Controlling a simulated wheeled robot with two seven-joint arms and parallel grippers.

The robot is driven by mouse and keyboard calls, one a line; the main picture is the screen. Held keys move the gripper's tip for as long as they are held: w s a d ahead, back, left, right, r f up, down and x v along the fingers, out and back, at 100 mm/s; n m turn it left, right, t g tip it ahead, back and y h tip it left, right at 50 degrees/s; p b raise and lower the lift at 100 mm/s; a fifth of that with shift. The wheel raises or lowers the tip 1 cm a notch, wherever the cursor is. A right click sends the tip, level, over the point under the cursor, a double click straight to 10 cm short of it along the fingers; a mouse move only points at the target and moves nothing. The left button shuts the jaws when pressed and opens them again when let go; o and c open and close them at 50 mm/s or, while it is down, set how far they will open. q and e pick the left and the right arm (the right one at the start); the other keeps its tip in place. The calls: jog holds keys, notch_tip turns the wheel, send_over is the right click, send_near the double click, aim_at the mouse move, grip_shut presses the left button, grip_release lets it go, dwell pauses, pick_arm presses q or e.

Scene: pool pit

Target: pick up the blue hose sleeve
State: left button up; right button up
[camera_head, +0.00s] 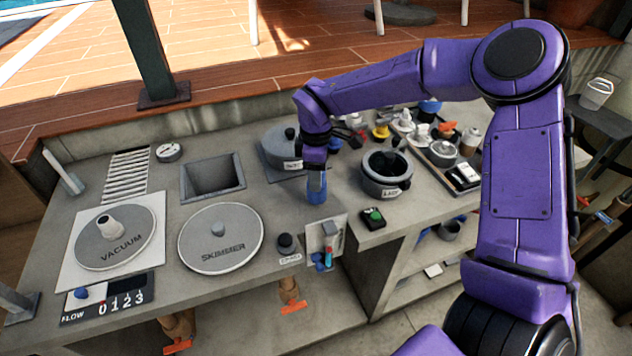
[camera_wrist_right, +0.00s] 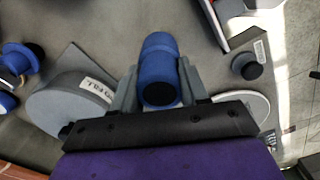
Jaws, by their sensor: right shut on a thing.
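The blue hose sleeve (camera_wrist_right: 158,62) is a short blue cylinder with a dark open end. In the right wrist view it sits between the two grey fingers of my right gripper (camera_wrist_right: 158,85), which are shut on it from both sides. In the head view my right gripper (camera_head: 316,192) points down over the counter, left of the grey round pot. Only a little of the blue sleeve (camera_head: 316,183) shows there between the fingers. I cannot tell whether its lower end touches the counter. My left gripper is not in view.
On the counter (camera_head: 160,290) are the skimmer lid (camera_head: 222,255), the vacuum lid (camera_head: 120,250), a square opening (camera_head: 212,175), a grey lidded pot (camera_head: 275,145) and an open round pot (camera_head: 388,185). Small fittings crowd the back right. The counter's front edge is near a black knob (camera_head: 286,243).

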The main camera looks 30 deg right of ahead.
jog(key=s+a+r, duration=0.3)
jog(key=s+r, duration=0.7)
jog(key=s, duration=0.3)
jog(key=shift+s+r, duration=0.3)
jog(key=shift+s, duration=0.05)
